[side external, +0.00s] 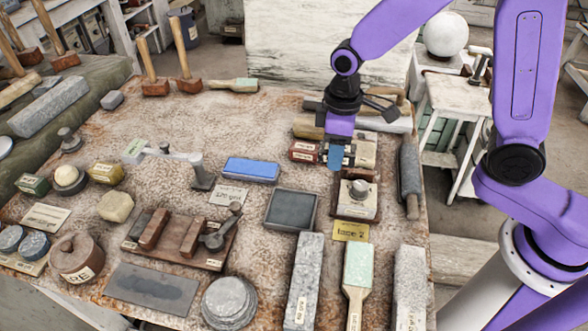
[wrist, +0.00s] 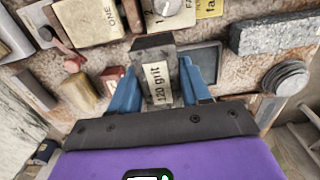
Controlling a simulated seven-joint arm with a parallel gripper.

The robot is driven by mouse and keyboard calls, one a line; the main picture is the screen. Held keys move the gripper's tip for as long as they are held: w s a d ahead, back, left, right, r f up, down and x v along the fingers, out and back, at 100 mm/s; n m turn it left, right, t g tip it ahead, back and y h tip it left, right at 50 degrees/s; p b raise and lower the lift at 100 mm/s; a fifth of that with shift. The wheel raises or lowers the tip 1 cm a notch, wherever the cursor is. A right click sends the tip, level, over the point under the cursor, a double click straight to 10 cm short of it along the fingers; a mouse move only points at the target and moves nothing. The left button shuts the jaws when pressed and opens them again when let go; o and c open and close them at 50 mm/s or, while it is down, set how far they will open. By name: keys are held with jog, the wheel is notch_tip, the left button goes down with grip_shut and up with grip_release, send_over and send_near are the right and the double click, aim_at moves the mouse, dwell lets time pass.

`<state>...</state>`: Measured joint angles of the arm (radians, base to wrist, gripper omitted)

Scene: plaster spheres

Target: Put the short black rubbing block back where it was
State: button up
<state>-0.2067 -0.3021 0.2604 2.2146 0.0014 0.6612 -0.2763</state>
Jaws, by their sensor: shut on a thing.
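In the wrist view, my gripper (wrist: 163,76) is shut on a black block (wrist: 153,43) with a pale label reading "120 grit" (wrist: 157,84). One blue finger lies along each side of it. In the side view, my gripper (side external: 335,157) points down over the back right of the table, beside a small dark red labelled box (side external: 303,151). The held block is mostly hidden there by the fingers and the clutter. I cannot tell whether its underside touches anything.
The rusty table (side external: 240,125) is crowded. A dark framed slab (side external: 291,210), a blue block (side external: 250,169) and a wooden board with upright blocks (side external: 185,262) lie left of my gripper. A knobbed box (side external: 357,199) stands in front, and a grey roller (side external: 409,180) lies right.

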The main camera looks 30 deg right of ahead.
jog(key=w+a+f, duration=0.2)
jog(key=w, duration=0.2)
send_over(293, 179)
jog(key=f, duration=0.3)
jog(key=s+f, duration=0.1)
jog(key=f, duration=0.1)
jog(key=shift+d+f, duration=0.1)
jog(key=shift+d, duration=0.2)
jog(key=shift+w+a+f, duration=0.25)
jog(key=shift+w+f, duration=0.25)
jog(key=shift+f, duration=1.6)
jog(key=shift+f, duration=0.15)
jog(key=o, duration=1.3)
